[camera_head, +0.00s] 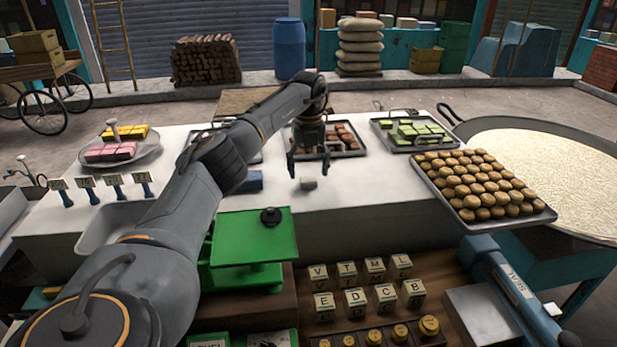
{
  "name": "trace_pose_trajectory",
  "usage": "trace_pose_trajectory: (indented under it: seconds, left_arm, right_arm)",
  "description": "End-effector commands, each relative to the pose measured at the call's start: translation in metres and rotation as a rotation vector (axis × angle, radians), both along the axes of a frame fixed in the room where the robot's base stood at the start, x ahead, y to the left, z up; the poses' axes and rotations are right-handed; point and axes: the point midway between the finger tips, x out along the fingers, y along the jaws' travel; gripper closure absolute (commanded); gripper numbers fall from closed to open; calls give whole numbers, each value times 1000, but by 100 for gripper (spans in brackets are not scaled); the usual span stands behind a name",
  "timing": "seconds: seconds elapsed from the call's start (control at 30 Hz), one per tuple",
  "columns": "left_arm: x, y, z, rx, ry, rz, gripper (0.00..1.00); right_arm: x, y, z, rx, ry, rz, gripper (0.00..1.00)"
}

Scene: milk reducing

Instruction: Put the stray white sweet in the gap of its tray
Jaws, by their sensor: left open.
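The stray white sweet (308,183) lies on the white counter, in front of the row of trays. My left gripper (308,168) is open and points down just above and behind it, its fingers apart and empty; I cannot tell whether they touch it. A tray at the back left (250,158) is mostly hidden by my left arm, so its sweets and any gap do not show. Next to it, a tray (352,153) holds brown sweets, partly behind the gripper. A third tray (388,143) holds green sweets. My right gripper is not in view.
A large tray of round brown sweets (475,185) and a wide pan of milk (560,165) stand at the right. A green scale (255,238) and lettered blocks (365,285) are in front. A plate of pink and yellow sweets (118,152) is left. The counter right of the stray sweet is clear.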

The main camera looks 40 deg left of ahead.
Motion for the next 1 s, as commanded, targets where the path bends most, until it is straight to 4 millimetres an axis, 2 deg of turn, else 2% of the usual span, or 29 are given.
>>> trace_pose_trajectory:
  seconds: [0.03, 0.17, 0.4, 0.47, 0.67, 0.73, 0.77, 1.0]
  left_arm:
    - [-1, 0, -5, 0, 4, 0, 30]
    - [0, 0, -17, 0, 1, 0, 30]
    - [0, 0, -21, 0, -1, 0, 30]
    - [0, 0, -21, 0, -1, 0, 40]
    - [0, 0, -20, -1, -1, 0, 81]
    - [0, 0, -20, 0, -1, 0, 84]
    - [0, 0, -20, 0, -1, 0, 88]
    - [0, 1, -19, 0, -1, 0, 89]
  right_arm:
    - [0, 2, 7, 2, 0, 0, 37]
    - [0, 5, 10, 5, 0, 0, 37]
    - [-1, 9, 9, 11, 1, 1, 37]
    - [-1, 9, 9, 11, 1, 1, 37]
    - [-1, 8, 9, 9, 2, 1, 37]
    - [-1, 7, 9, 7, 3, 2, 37]
    - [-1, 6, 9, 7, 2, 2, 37]
    - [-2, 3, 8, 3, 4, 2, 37]
